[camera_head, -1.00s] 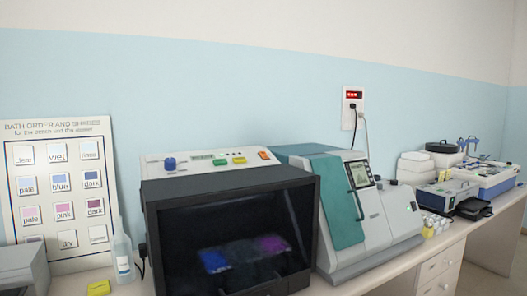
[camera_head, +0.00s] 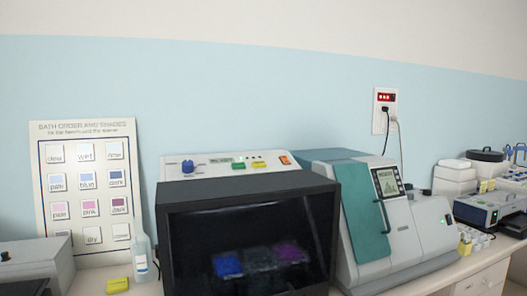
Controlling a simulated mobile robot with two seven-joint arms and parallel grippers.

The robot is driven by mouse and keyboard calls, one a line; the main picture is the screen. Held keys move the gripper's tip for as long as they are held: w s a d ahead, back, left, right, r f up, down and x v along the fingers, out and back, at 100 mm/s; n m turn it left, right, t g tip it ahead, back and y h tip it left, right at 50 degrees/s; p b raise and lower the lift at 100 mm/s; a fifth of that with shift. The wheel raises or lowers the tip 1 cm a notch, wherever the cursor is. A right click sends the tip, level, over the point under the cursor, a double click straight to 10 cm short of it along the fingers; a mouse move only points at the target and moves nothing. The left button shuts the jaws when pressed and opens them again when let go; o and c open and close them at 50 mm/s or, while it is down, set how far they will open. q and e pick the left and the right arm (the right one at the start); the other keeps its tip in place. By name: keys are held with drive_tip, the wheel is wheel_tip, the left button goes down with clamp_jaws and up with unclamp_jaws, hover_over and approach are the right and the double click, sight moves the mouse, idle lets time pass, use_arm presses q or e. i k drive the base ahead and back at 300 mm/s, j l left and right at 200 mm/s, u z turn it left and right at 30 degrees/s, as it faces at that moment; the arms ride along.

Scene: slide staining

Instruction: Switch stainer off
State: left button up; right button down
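The stainer (camera_head: 250,195) stands on the bench in the middle of the head view. It is a dark box with a dark front window, behind which blue and purple baths show dimly. Its white top panel (camera_head: 225,167) carries a blue knob (camera_head: 188,166), a small green display, a green button (camera_head: 238,165), a yellow button (camera_head: 259,164) and an orange-red rocker switch (camera_head: 285,159) at the right end. Which way the rocker is set is too small to tell. Neither of my grippers is in view.
A teal and white machine (camera_head: 385,225) stands close to the stainer's right, under a wall socket (camera_head: 385,110) with a plug and cords. A bath-order chart (camera_head: 90,185), a clear bottle (camera_head: 141,255) and a yellow block (camera_head: 117,285) are on the left. More equipment stands at far right.

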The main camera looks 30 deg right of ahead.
sight(284, 159)
drive_tip(key=l+u, duration=0.2)
drive_tip(key=l, duration=0.2)
drive_tip(key=k+l+u, duration=0.25)
drive_tip(key=l, duration=0.15)
drive_tip(key=k+l, duration=0.1)
drive_tip(key=l, duration=0.8)
drive_tip(key=k+l+u, duration=0.1)
drive_tip(key=l, duration=0.3)
drive_tip(key=k+l, duration=0.15)
drive_tip(key=l, duration=0.3)
drive_tip(key=k+l+u, duration=0.1)
drive_tip(key=l, duration=0.3)
